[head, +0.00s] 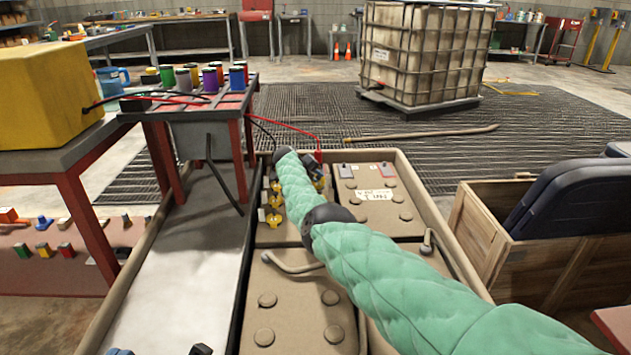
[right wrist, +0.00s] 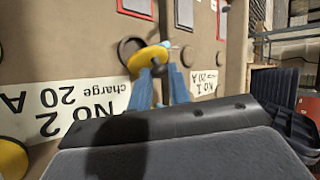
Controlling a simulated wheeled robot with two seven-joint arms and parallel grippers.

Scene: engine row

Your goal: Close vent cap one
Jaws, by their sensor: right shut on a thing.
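In the right wrist view, a yellow vent cap (right wrist: 147,61) is between the blue fingertips of my right gripper (right wrist: 162,74), which is shut on it. The cap is tilted and partly overlaps a dark round vent opening (right wrist: 128,46) in the tan battery top; I cannot tell whether it is seated. In the head view my green-sleeved right arm reaches over the batteries and mostly hides the gripper. Several yellow caps (head: 273,199) show left of the sleeve. Blue and dark tips at the bottom left edge may be my left gripper (head: 160,352); its opening is unclear.
White charge labels (right wrist: 72,112) lie on the battery top. A clamp with a red cable (head: 312,160) stands close beside the sleeve. A red-legged table (head: 187,105) with coloured cans is behind left. A wooden crate (head: 540,230) with seats is at right. The left tray floor (head: 190,260) is mostly clear.

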